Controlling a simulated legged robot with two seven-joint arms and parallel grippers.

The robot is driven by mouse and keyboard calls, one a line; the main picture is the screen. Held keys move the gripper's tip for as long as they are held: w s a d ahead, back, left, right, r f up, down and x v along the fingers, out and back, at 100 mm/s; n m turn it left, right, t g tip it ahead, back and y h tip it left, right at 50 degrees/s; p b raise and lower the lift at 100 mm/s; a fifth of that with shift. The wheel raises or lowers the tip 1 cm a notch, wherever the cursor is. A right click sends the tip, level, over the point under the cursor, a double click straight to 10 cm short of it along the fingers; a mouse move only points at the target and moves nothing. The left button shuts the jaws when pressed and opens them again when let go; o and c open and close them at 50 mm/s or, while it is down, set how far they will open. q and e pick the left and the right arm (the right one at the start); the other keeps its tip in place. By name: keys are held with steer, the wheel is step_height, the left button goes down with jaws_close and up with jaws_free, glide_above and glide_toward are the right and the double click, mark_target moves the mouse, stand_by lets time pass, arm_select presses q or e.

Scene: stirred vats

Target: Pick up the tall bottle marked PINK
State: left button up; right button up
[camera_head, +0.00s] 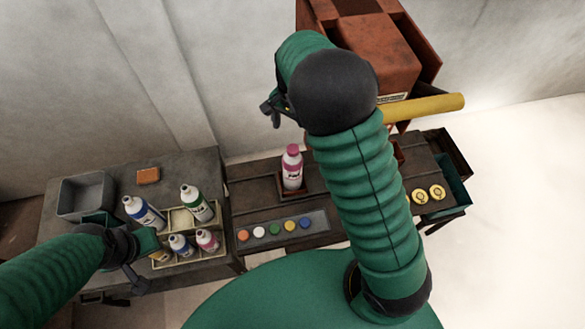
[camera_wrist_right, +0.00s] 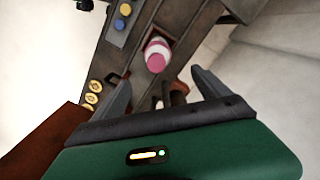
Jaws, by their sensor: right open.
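The tall bottle with a pink cap and pink label (camera_head: 292,170) stands upright in a small square brown holder (camera_head: 304,192) on the dark table. In the right wrist view the bottle (camera_wrist_right: 157,53) is seen from above, cap towards the camera, beyond the fingertips and roughly between them. My right gripper (camera_head: 272,108) is above and slightly left of the bottle, apart from it; in its wrist view the open fingers (camera_wrist_right: 163,84) hold nothing. My left gripper (camera_head: 137,276) is low at the left, by the bottle caddy; its jaw opening is unclear.
A cream caddy (camera_head: 180,222) on the left table holds several bottles, including a smaller pink one (camera_head: 207,240). A grey bin (camera_head: 85,196) and an orange block (camera_head: 148,175) are behind it. A strip of coloured buttons (camera_head: 268,232) lies in front of the tall bottle. A yellow bar (camera_head: 425,107) juts out at right.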

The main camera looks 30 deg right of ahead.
mark_target(292, 158)
step_height(292, 158, down, 10)
steer(key=shift+w+r+p, duration=0.1)
steer(key=shift+r+p, duration=0.15)
steer(key=shift+p, duration=0.5)
steer(key=f+p, duration=0.1)
steer(key=f, duration=0.1)
steer(key=s+f+p, duration=0.1)
steer(key=f, duration=0.1)
steer(key=shift+f+p, duration=0.3)
steer(key=shift+f, duration=0.1)
steer(key=shift+a+f, duration=0.1)
steer(key=shift+f, duration=0.15)
steer(key=shift+w+a, duration=0.1)
steer(key=shift+a, duration=0.05)
steer(key=shift+c, duration=1.4)
steer(key=c, duration=1.2)
jaws_close()
